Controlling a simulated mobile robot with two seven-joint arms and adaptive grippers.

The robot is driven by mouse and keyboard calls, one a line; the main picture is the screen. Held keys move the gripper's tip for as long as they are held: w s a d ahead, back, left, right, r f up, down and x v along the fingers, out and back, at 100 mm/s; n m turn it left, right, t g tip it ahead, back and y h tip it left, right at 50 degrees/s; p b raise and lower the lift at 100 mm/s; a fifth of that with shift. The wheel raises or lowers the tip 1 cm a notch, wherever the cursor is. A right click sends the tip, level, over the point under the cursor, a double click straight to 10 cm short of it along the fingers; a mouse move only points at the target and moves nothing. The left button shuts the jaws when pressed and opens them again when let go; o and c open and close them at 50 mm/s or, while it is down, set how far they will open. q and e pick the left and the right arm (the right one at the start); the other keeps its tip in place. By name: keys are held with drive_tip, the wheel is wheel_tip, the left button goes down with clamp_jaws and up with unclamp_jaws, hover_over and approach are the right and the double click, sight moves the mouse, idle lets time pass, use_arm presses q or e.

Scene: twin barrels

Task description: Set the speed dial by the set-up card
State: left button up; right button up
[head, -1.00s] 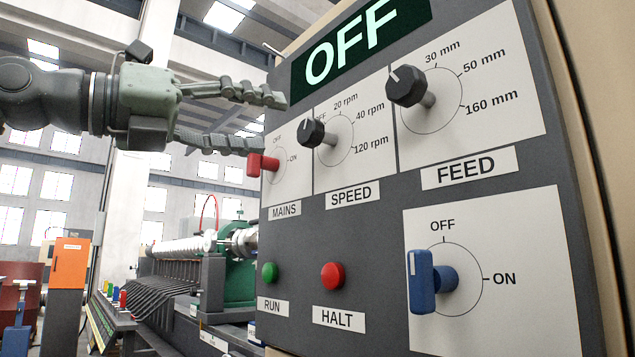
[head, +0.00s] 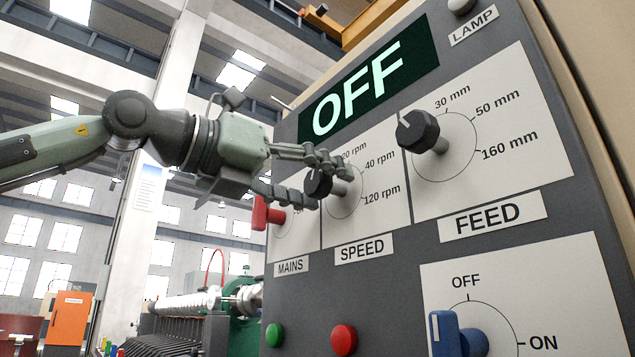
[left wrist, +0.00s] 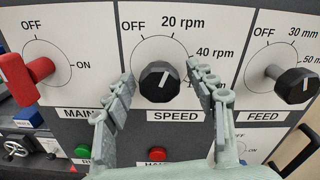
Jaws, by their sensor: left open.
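The speed dial is a black knob (head: 317,184) on a white plate marked OFF, 20, 40 and 120 rpm. It also shows in the left wrist view (left wrist: 158,84), where its white mark points up and slightly right. My left gripper (head: 329,181) is open, with one finger on either side of the knob. In the left wrist view the gripper (left wrist: 163,75) has a visible gap between each finger and the knob. Part of the scale is behind the fingers. I cannot make out a set-up card. My right gripper is not in view.
The red mains switch (head: 265,213) is close left of the speed dial, near the lower finger. The black feed knob (head: 418,131) sticks out to the right. Below are the green run button (head: 275,335), red halt button (head: 344,339) and blue switch (head: 446,334). The display (head: 368,82) reads OFF.

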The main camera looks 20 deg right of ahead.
use_arm(q)
drive_tip(key=shift+c, duration=0.2)
drive_tip(key=c, duration=1.1)
